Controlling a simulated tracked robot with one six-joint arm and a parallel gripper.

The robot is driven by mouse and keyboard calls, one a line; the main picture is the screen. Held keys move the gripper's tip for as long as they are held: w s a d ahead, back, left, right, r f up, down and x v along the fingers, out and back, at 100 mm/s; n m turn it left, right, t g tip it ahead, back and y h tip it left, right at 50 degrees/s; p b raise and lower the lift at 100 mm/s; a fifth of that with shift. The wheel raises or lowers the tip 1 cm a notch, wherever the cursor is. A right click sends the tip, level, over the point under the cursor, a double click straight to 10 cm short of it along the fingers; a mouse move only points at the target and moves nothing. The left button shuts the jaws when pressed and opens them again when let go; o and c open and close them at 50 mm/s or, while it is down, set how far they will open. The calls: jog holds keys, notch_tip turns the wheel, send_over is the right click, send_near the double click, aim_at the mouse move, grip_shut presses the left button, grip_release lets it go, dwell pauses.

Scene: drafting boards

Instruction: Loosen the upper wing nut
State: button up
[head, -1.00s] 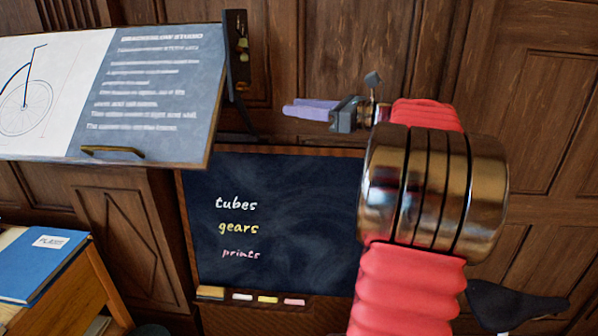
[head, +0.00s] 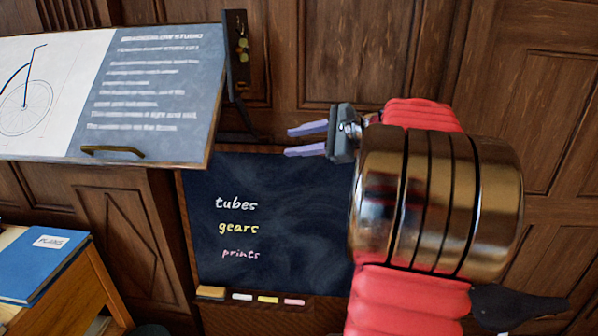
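A dark upright bracket (head: 236,75) stands at the right edge of the tilted drafting board (head: 212,118). Small brass-coloured fittings (head: 242,43) sit on its face, one above another. They are too small for me to tell which one is the upper wing nut or how it is turned. My gripper (head: 300,140) is to the right of the bracket and lower in the picture, apart from it. Its two pale purple fingers point left, one above the other, with a clear gap between them. It is open and holds nothing.
A chalkboard (head: 290,215) with written words is below my gripper, with chalk on its ledge. A blue book (head: 40,268) lies on a wooden desk at lower left. A dark saddle-shaped thing (head: 515,305) is at lower right. Open space lies between gripper and bracket.

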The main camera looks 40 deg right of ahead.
jog(key=s+a+f+n+g+h, duration=0.1)
jog(key=s+a+f+n+g, duration=0.2)
jog(key=f+n, duration=0.2)
jog(key=n, duration=0.2)
jog(key=shift+s+f+n, duration=0.3)
dwell(0.4)
